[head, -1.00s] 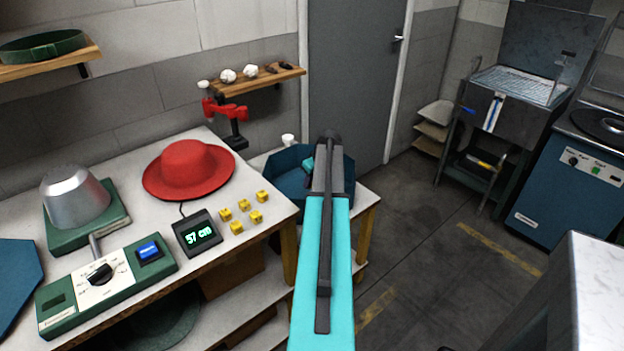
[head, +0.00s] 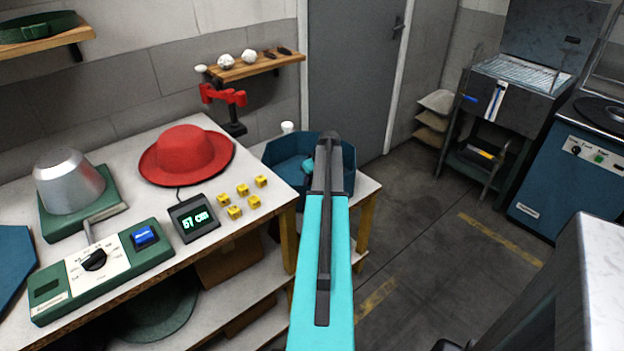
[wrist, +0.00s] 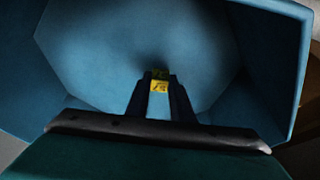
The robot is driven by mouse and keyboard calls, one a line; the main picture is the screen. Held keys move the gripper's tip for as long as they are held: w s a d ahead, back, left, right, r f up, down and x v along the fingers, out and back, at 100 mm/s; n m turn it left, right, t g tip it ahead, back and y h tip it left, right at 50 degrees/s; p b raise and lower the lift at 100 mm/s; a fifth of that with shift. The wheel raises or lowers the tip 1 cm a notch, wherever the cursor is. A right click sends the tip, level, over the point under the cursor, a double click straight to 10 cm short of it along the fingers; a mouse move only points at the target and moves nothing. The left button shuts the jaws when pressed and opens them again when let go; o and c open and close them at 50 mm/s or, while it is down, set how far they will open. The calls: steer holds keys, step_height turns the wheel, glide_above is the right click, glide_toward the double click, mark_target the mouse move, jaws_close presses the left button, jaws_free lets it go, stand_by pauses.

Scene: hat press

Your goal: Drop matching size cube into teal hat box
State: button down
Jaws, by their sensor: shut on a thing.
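The teal hat box (head: 284,160) stands open on the side table at the right end of the bench, partly hidden by my arm in the head view. In the wrist view its walls (wrist: 270,62) and floor surround my gripper (wrist: 160,88). My gripper is shut on a small yellow cube (wrist: 159,86) with dark figures, held over the box floor; its number is hard to read. Several yellow cubes (head: 242,190) sit on the bench.
A green control panel (head: 100,265) with dial and blue button is at the bench front. A metal hat form (head: 70,182) stands at left. Open floor (head: 430,240) lies to the right.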

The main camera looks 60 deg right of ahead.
steer(key=shift+f, duration=0.45)
steer(key=shift+f+b, duration=0.35)
steer(key=shift+f, duration=0.1)
stand_by(0.5)
steer(key=c, duration=1.5)
jaws_free()
steer(key=shift+o, duration=0.2)
steer(key=b+v, duration=0.1)
steer(key=v, duration=1.2)
steer(key=shift+r, duration=0.4)
